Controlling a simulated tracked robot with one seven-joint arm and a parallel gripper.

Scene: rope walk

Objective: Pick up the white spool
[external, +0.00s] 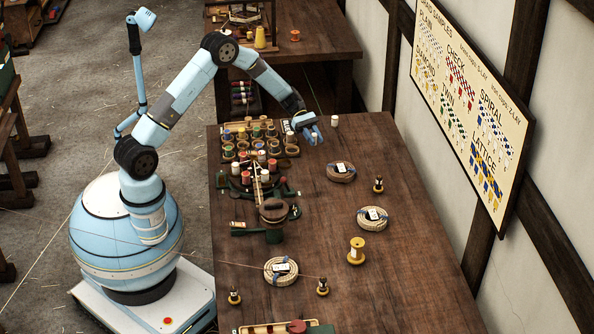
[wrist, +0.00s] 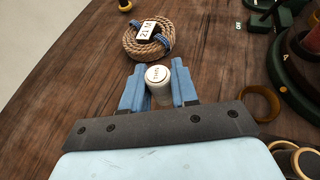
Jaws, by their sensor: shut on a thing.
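My gripper (external: 312,138) is low at the far end of the dark wooden table, just right of a rack of spools. In the wrist view my gripper (wrist: 157,85) has its two blue fingers on either side of a white spool (wrist: 159,94) with dark lettering on its round top. The fingers are shut on it, and their tips reach beside its upper part. In the external view the fingers hide most of it. Whether it touches the table is unclear. Another small white piece (external: 334,120) stands on the table just beyond my gripper.
The rack of coloured spools (external: 291,150) is left of my gripper. A coil of rope (external: 341,172) with a tag lies nearer; it also shows in the wrist view (wrist: 130,42). A green-based winding device (external: 273,212) stands nearby. The table's right side (external: 420,270) is mostly clear.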

